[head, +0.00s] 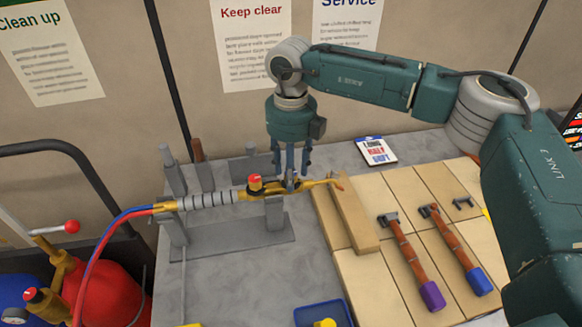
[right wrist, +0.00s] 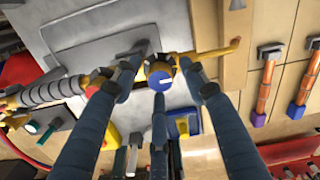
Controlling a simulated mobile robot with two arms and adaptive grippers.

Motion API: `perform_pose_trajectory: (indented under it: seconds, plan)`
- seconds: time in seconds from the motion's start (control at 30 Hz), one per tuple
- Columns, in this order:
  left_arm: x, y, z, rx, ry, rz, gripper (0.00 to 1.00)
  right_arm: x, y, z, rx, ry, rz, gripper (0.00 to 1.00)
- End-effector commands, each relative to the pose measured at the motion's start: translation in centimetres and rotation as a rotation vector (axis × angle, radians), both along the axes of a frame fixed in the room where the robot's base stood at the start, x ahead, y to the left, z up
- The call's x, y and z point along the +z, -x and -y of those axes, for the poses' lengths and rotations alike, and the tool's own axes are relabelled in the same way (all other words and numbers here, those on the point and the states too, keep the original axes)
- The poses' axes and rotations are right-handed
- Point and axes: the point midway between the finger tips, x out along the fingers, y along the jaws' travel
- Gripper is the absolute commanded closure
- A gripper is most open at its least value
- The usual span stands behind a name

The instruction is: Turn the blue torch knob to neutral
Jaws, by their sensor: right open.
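The brass torch (head: 222,197) with a grey ribbed handle lies across a grey metal stand (head: 240,245). A red knob (head: 255,180) sits on its body. In the right wrist view the blue torch knob (right wrist: 160,77) shows its round face with a short white mark, lying roughly across the picture. In the head view the blue knob is mostly hidden behind my fingers. My right gripper (head: 291,172) points down over the torch. Its fingers are open around the blue knob; I cannot tell whether they touch it. My left gripper is not in view.
Wooden boards (head: 400,210) fill the right of the bench, with a purple-ended hammer (head: 410,265) and a blue-ended hammer (head: 460,255). A blue tray (head: 305,317) is at the front. Blue and red hoses (head: 100,245) run from the torch to the cylinders at left.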

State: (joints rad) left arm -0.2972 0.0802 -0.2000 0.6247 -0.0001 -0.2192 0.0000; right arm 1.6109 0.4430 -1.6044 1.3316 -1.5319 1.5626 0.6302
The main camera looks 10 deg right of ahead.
Motion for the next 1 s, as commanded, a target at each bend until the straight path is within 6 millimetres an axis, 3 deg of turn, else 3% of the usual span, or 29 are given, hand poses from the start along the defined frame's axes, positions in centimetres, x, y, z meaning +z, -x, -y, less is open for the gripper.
perform_pose_trajectory:
  seconds: [0.17, 0.37, 0.67, 1.0]
  plan:
    - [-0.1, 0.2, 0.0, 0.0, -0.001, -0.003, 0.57, 0.0, 0.0, 0.0, 0.0, 0.0, 0.0, 0.59]
    - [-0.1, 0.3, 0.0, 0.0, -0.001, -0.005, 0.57, 0.0, 0.0, 0.0, 0.0, 0.0, -0.001, 0.99]
    - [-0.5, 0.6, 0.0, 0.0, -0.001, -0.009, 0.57, -0.1, 0.0, 0.0, 0.019, 0.0, 0.0, 1.0]
    - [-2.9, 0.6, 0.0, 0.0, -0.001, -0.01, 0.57, -0.4, -0.1, 0.0, 0.2, 0.001, 0.001, 1.0]
